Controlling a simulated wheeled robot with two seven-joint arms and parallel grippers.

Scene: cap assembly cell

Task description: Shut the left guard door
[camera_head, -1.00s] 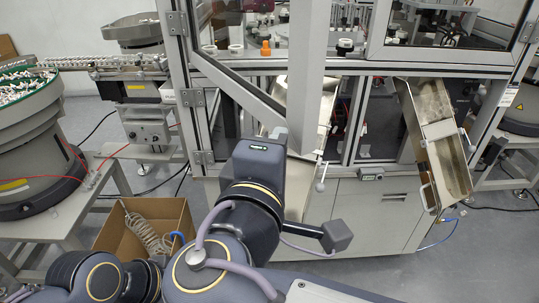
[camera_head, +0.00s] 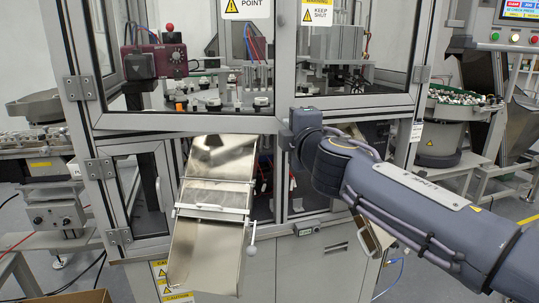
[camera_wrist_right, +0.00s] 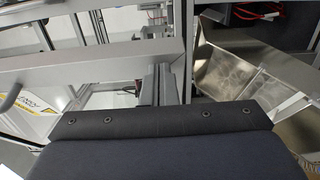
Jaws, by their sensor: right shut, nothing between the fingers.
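The left guard door (camera_head: 185,122) is a grey-framed clear panel with a yellow warning sign at its top, hinged on its left side. It lies about in line with the cell front, beside the right guard door (camera_head: 368,101). I cannot tell whether a small gap is left at its free edge. My right gripper (camera_head: 287,140) is at the lower corner where the two doors meet, shut and empty; its fingertips are mostly hidden and contact is unclear. The right wrist view shows a grey frame bar (camera_wrist_right: 90,65) close in front of the wrist. My left gripper is out of view.
A second chute is partly hidden behind my right arm. A feeder bowl (camera_head: 445,130) stands at the right, and a cardboard box edge shows at the bottom left.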

